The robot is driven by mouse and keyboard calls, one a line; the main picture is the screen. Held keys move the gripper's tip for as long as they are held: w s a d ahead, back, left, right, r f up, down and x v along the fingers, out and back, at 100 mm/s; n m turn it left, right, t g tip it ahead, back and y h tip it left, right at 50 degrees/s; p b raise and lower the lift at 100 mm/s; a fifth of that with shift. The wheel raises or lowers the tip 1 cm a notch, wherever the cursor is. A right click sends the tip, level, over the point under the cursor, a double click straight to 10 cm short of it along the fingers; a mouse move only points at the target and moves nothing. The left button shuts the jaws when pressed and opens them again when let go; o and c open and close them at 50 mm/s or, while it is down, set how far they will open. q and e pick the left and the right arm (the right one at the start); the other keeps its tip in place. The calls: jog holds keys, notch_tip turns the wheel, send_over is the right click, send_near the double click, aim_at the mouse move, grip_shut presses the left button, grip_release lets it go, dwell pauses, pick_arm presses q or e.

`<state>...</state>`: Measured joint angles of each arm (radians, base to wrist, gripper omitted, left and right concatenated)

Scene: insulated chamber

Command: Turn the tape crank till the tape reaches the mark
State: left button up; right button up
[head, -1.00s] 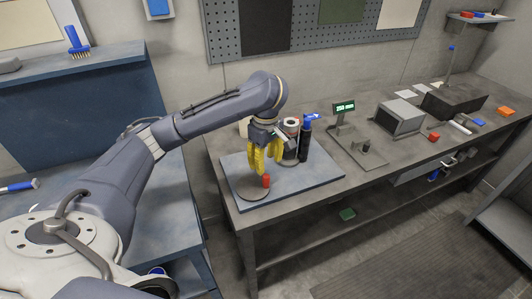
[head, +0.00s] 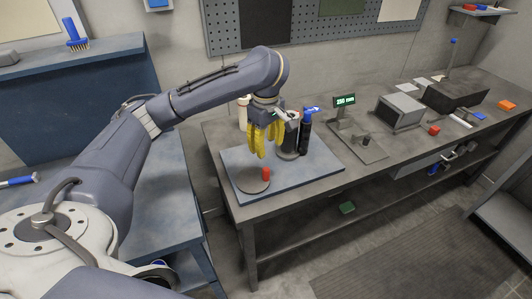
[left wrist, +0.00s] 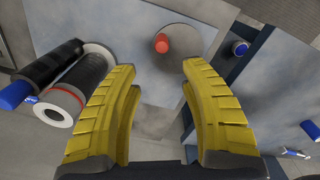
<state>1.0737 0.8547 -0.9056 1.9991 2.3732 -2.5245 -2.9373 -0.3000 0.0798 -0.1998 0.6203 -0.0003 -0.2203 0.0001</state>
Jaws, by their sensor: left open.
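The crank is a dark disc (head: 253,182) with an upright red knob (head: 265,174), at the front left of the blue-grey board. In the left wrist view the red knob (left wrist: 161,43) shows beyond the fingertips on the round disc (left wrist: 180,55). My left gripper (head: 265,153), with yellow fingers, is open and empty above the knob and apart from it. A roll-like cylinder (head: 290,136) stands behind the fingers, partly hidden. A green display (head: 345,100) shows a reading in mm; its digits are too small to read surely. My right gripper is not in view.
A black bottle with a blue top (head: 305,134) stands close to the right of the fingers. A pale bottle (head: 243,113) stands behind the board. A grey box (head: 399,112) and a red cap (head: 434,130) lie farther right. The front of the board (head: 310,172) is clear.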

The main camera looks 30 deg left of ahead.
pick_arm(q)
notch_tip(320, 180, up, 5)
jog(key=t, duration=0.1)
send_over(268, 170)
jog(key=w+d, duration=0.1)
jog(key=w, duration=0.2)
jog(key=d+r+n+y, duration=0.2)
jog(key=d+r+n, duration=0.1)
jog(key=d, duration=0.1)
jog(key=s+a+f+n, duration=0.1)
jog(key=a+f+n, duration=0.1)
jog(key=f+n, duration=0.4)
jog(key=s+a+f+n+y, duration=0.1)
jog(key=f+n, duration=0.6)
jog(key=n, duration=0.9)
jog(key=s+a+f+n+y, duration=0.1)
jog(key=a+f+n, duration=0.1)
jog(key=f+n, duration=0.5)
jog(key=shift+a+f+n, duration=0.15)
jog(key=shift+a+n, duration=0.05)
jog(key=shift+n, duration=0.8)
jog(key=shift+a+f+n, duration=0.1)
jog(key=shift+a+n, duration=0.1)
jog(key=shift+n, duration=0.8)
